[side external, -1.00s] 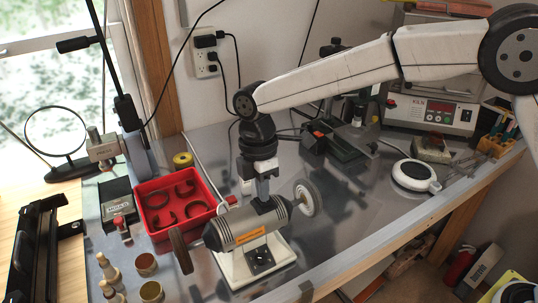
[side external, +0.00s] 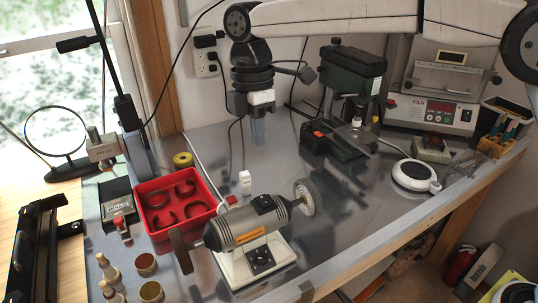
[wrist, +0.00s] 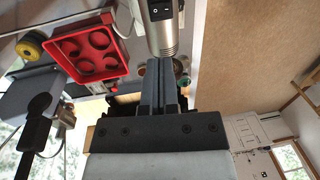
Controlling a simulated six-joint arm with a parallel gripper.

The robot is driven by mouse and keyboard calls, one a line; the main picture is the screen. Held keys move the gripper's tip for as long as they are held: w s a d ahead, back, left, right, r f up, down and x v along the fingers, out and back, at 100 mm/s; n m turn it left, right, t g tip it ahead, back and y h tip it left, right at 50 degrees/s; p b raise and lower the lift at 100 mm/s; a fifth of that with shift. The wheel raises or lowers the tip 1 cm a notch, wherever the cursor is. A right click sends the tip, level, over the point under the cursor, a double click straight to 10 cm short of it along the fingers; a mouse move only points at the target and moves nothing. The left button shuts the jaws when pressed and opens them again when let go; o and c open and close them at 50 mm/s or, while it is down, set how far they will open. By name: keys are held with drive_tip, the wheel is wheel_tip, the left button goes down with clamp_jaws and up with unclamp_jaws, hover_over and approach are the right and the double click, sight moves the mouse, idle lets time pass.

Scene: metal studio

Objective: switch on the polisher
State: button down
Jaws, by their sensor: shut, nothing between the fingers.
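The polisher (side external: 232,226) is a grey cylinder with an orange label on a white base, standing on the metal bench. A pale wheel (side external: 304,199) is at its right end and a dark brown wheel (side external: 180,251) at its left. A black switch box (side external: 266,203) sits on top. In the wrist view this switch (wrist: 160,11) shows white marks; I cannot tell its position. My gripper (side external: 258,142) points down, shut and empty, above and behind the polisher, clear of it. The shut fingers also show in the wrist view (wrist: 161,66).
A dark green drill press (side external: 350,95), a kiln (side external: 435,100) and a round white device (side external: 415,176) are farther right. Bench between is mostly clear.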

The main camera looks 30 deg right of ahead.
sight(267, 202)
drive_tip(key=shift+w+r, duration=0.15)
drive_tip(key=shift+r, duration=0.8)
drive_tip(key=shift+s+r, duration=0.15)
drive_tip(key=shift+s, duration=0.5)
drive_tip(key=f, duration=0.4)
drive_tip(key=s+f, duration=0.1)
drive_tip(key=f, duration=0.9)
drive_tip(key=shift+s, duration=0.35)
